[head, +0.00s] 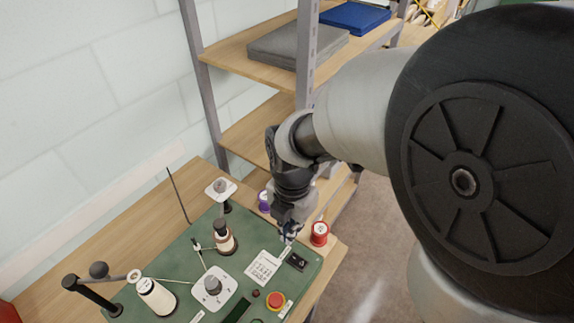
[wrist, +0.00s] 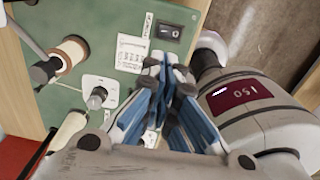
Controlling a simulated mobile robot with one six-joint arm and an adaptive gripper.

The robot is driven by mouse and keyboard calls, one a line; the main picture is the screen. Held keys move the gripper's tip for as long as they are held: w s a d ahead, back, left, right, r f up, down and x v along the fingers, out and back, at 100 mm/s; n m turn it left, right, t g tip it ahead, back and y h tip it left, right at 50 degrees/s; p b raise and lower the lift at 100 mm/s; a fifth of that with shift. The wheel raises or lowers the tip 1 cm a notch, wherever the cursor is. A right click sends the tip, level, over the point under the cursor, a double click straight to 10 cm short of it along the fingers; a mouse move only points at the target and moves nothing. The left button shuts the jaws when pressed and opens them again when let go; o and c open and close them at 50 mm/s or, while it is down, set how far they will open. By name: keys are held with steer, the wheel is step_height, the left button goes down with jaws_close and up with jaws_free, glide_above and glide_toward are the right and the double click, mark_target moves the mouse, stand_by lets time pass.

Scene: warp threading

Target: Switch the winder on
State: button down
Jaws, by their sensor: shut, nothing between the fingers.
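The winder is a green panel (head: 240,243) on a wooden table, with spools and controls on it. A black rocker switch (head: 296,262) sits near the panel's right edge, beside a white printed label card (head: 263,267). The switch shows fully in the wrist view (wrist: 170,31), just beyond the fingertips; which side is pressed is too small to tell. My gripper (head: 289,239) is shut and empty, pointing down over the panel close to the switch. It also shows in the wrist view (wrist: 168,62), with no clear contact visible.
A red spool (head: 319,233) and a purple spool (head: 264,201) stand near my gripper. A dial knob (head: 213,286) and a red button (head: 275,300) are on the panel. A shelf rack (head: 250,48) with folded cloth stands behind.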

steer(key=shift+s+d+r, duration=0.25)
steer(key=shift+s+d, duration=0.2)
steer(key=shift+d, duration=0.15)
